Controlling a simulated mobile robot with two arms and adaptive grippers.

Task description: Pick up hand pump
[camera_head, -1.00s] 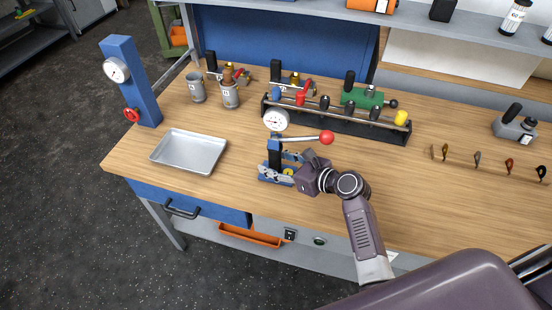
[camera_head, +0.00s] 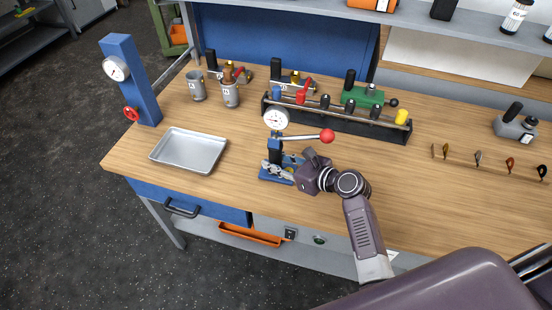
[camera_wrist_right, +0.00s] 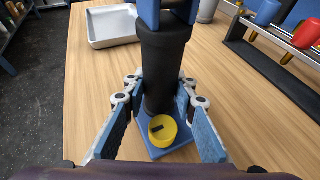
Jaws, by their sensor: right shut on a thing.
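The hand pump stands upright on the wooden bench, with a blue base (camera_head: 268,178), a black cylinder, a round white gauge (camera_head: 276,119) and a lever ending in a red ball (camera_head: 327,136). My right gripper (camera_head: 279,167) is at its lower part, coming from the right. In the right wrist view my right gripper (camera_wrist_right: 160,92) has one finger on each side of the pump's black cylinder (camera_wrist_right: 165,60), shut on it low down. A yellow cap (camera_wrist_right: 163,128) sits on the blue base between the fingers. My left gripper is not in view.
A metal tray (camera_head: 165,158) lies left of the pump. A blue post (camera_head: 134,80) with a gauge stands beyond it. A black rack (camera_head: 350,126) with several coloured handles is behind the pump. Metal cups (camera_head: 230,95) stand at the back left. Hooks (camera_head: 478,158) line the right.

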